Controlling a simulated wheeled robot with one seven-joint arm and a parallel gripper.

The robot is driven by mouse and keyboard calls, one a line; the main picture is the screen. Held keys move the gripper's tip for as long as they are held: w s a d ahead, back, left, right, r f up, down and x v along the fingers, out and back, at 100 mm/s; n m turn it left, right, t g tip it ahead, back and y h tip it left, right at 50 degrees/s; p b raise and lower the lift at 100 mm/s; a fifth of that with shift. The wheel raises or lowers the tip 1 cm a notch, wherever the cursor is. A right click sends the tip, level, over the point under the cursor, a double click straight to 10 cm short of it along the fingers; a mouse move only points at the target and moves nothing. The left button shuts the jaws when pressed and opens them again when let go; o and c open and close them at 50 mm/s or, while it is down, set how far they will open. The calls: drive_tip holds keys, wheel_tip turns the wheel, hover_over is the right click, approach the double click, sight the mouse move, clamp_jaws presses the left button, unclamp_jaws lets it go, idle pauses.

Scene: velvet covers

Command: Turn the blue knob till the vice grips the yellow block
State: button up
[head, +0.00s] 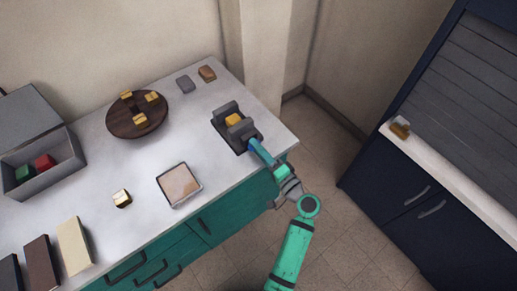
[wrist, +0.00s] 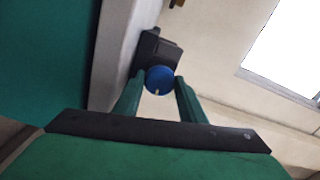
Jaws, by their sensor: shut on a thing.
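The dark grey vice (head: 225,110) stands near the right end of the white counter. The yellow block (head: 233,119) sits between its jaws; whether the jaws touch it on both sides I cannot tell. The blue knob (head: 262,151) is on the vice's near side, facing the counter's front edge. In the wrist view the round blue knob (wrist: 159,79) has a small pale mark at its lower rim. My gripper (wrist: 160,91) is shut on the knob, one finger on each side. The vice body (wrist: 152,48) shows behind the knob; the block is hidden there.
A round brown board (head: 118,124) with several yellow pieces, a square tray (head: 164,188) and a small gold block (head: 122,198) lie to the left. A grey open box (head: 68,177) holds red and green blocks. A dark cabinet (head: 380,185) stands right, across open floor.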

drive_tip(key=shift+d, duration=0.1)
drive_tip(key=o, duration=1.1)
drive_tip(key=shift+c, duration=0.2)
drive_tip(key=shift+n, duration=0.3)
